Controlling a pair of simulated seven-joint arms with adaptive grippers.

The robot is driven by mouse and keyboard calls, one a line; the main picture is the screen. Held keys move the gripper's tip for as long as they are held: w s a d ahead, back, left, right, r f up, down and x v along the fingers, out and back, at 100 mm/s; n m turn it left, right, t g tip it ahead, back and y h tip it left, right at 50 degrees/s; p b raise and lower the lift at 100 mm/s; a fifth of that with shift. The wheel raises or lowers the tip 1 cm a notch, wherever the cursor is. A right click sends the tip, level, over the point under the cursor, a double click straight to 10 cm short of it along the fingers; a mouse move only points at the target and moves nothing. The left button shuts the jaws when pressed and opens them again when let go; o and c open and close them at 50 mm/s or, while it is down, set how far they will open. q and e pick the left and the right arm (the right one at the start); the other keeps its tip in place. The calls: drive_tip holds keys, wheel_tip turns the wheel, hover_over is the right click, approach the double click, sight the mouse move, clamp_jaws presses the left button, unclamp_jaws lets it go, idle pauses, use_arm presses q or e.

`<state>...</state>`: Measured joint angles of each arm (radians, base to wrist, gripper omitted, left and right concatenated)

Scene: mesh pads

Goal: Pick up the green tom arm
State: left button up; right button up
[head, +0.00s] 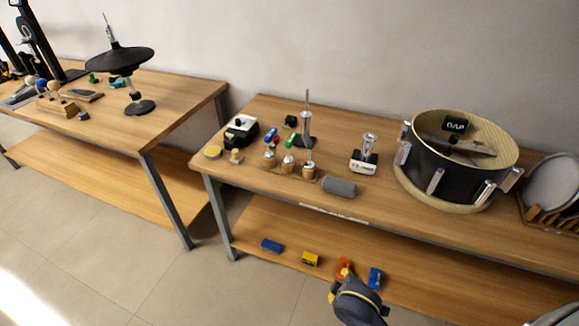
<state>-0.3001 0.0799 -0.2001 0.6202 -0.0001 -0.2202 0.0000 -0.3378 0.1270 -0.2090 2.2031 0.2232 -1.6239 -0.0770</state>
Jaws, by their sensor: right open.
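A green-marked metal piece (290,141) stands on the right-hand table, in a row of similar pieces on a wooden block (288,168). It looks like the green tom arm, but it is too small to be sure. A piece with red (269,152) stands to its left and a tall metal rod (307,125) to its right. My right gripper (352,297) is low at the bottom edge, in front of the lower shelf and well below the tabletop. It is open, and I see nothing held in it. My left gripper is out of view.
A large drum shell (430,176) stands at the table's right, beside a rack of discs (550,180). A grey cylinder (339,186) lies near the front edge. Blue, yellow and orange blocks (310,258) are on the lower shelf. The other table (175,95) stands left, across a gap.

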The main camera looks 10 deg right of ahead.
drive_tip(key=w+a+r+n+y, duration=0.1)
drive_tip(key=w+a+r+n, duration=0.15)
drive_tip(key=w, duration=0.25)
drive_tip(key=w+a+r+n+g+y, duration=0.1)
drive_tip(key=w+a+r+n, duration=0.1)
drive_tip(key=w+a+r, duration=0.3)
drive_tip(key=w+a+n, duration=0.3)
drive_tip(key=w, duration=0.3)
drive_tip(key=n+g+h, duration=0.2)
drive_tip(key=n, duration=1.1)
approach(289, 141)
drive_tip(key=shift+m+t, duration=0.25)
drive_tip(key=shift+t, duration=0.05)
drive_tip(key=shift+x, duration=5.45)
drive_tip(key=shift+s, duration=0.2)
clamp_jaws()
